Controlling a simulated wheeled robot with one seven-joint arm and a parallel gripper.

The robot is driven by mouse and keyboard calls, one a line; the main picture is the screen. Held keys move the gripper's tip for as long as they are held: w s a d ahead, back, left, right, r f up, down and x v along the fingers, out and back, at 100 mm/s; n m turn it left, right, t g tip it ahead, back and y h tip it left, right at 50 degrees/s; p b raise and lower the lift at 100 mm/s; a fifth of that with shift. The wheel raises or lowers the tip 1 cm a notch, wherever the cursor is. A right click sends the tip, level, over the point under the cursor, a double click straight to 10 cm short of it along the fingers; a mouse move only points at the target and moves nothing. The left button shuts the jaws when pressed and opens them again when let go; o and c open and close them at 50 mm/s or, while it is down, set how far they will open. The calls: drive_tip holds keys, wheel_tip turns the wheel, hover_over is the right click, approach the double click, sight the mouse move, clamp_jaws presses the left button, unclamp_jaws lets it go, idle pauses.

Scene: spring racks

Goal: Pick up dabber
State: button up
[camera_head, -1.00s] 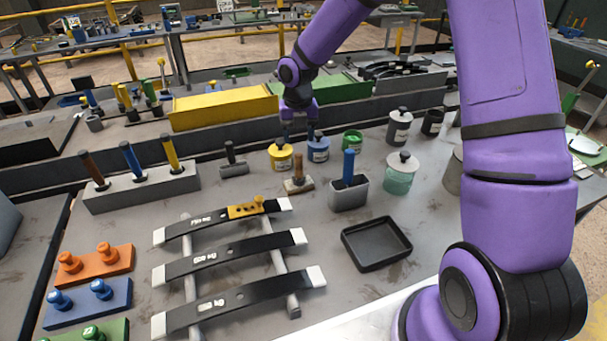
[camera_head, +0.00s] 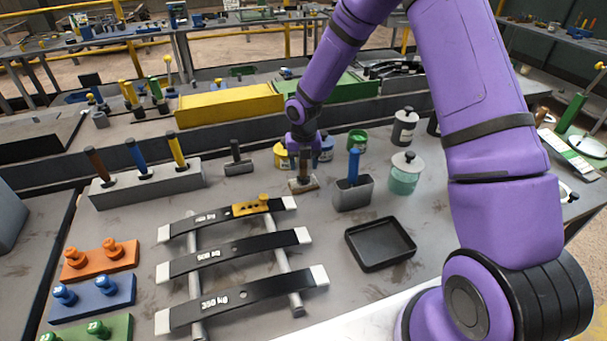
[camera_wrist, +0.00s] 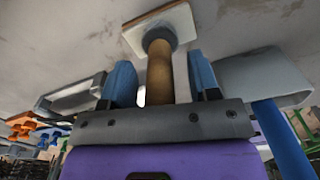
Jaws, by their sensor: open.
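The dabber appears to be the tool with a brown wooden handle, a grey collar and a pale square base; it stands upright on the grey bench (camera_head: 303,185). In the wrist view its handle (camera_wrist: 159,75) rises between the two blue finger pads of my gripper (camera_wrist: 163,84). The jaws are open, with a visible gap on at least one side of the handle. In the head view my gripper (camera_head: 303,158) is directly over the tool, pointing down, and hides most of the handle.
A grey holder with a blue-handled tool (camera_head: 353,165) stands close right. A dark-handled block (camera_head: 237,160) is left. A black tray (camera_head: 380,243) and black curved bars (camera_head: 235,255) lie in front.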

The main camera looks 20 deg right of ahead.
drive_tip(key=c, duration=1)
